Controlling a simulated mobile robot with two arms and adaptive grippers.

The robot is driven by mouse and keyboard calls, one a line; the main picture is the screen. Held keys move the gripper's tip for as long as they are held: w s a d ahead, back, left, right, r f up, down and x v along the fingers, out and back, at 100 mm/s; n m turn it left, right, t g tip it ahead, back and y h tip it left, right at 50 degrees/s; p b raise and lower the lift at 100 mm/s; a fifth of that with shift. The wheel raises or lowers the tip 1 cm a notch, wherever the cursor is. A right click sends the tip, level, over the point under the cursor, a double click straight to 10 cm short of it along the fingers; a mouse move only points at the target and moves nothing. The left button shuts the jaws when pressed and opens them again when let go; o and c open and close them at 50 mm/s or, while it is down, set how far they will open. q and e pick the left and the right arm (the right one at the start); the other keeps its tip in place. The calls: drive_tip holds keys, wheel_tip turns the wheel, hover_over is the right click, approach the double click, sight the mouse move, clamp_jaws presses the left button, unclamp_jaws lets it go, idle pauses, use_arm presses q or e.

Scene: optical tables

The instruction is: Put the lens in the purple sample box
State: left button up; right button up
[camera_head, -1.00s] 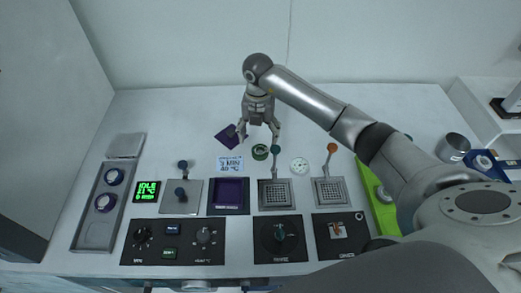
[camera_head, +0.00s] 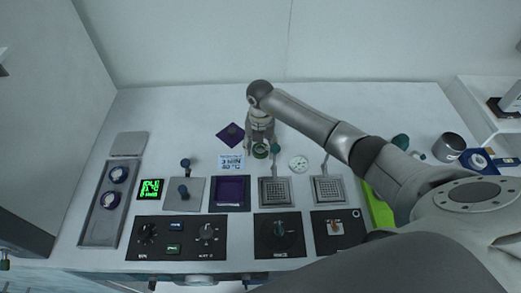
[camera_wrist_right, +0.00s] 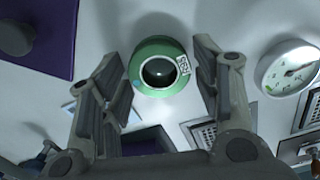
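The lens (camera_wrist_right: 147,47), a green ring with dark glass and a small white label, lies on the table; it also shows in the head view (camera_head: 260,152). My right gripper (camera_wrist_right: 161,62) is open, with one finger on each side of the lens; I cannot tell whether they touch it. The purple sample box (camera_head: 230,190) is open and looks empty, nearer the front and left of the lens. It is partly hidden behind my gripper in the wrist view. A purple lid (camera_head: 231,134) with a dark knob lies behind it. My left gripper is not in view.
A round white dial (camera_head: 298,163) lies right of the lens. Two grated plates (camera_head: 274,191) with upright levers stand close by. Control panels (camera_head: 180,237) line the front edge. A grey tray (camera_head: 97,222) with dials is at left. The back of the table is clear.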

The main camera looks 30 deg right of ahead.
sight(260, 149)
drive_tip(key=c, duration=0.7)
drive_tip(key=shift+r, duration=0.1)
wheel_tip(260, 149, up, 17)
drive_tip(key=b, duration=0.4)
drive_tip(key=s+a+f+m, duration=0.1)
drive_tip(key=s+a+m, duration=0.3)
drive_tip(key=s+m, duration=0.4)
drive_tip(key=s+a+m, duration=0.3)
drive_tip(key=s+m, duration=0.6)
drive_tip(key=m, duration=1.1)
drive_tip(key=shift+s+a+f+m, duration=0.3)
drive_tip(key=shift+a+f, duration=0.1)
